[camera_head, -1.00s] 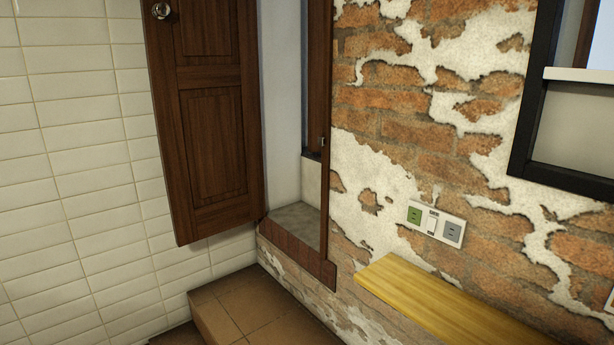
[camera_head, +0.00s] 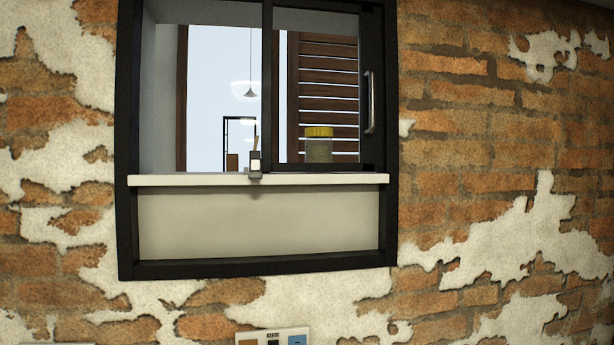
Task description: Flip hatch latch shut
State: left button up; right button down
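The hatch is a black-framed opening (camera_head: 128,225) in the brick wall, with a pale sill (camera_head: 320,180) across it. A dark-framed glass pane (camera_head: 267,90) fills its right half, with an upright metal handle (camera_head: 371,103) at the right. The left half looks open. A small grey-and-white fitting, which looks like the latch (camera_head: 255,165), sits at the sill by the pane's lower left corner. It is too small to tell how its lever stands. Neither of my grippers is in view.
A jar with a yellow lid (camera_head: 319,146) shows behind the glass. A pale panel (camera_head: 260,222) fills the frame below the sill. The wall around the hatch is clear.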

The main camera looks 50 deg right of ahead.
aim_at(255, 156)
jog(key=z, duration=1.3)
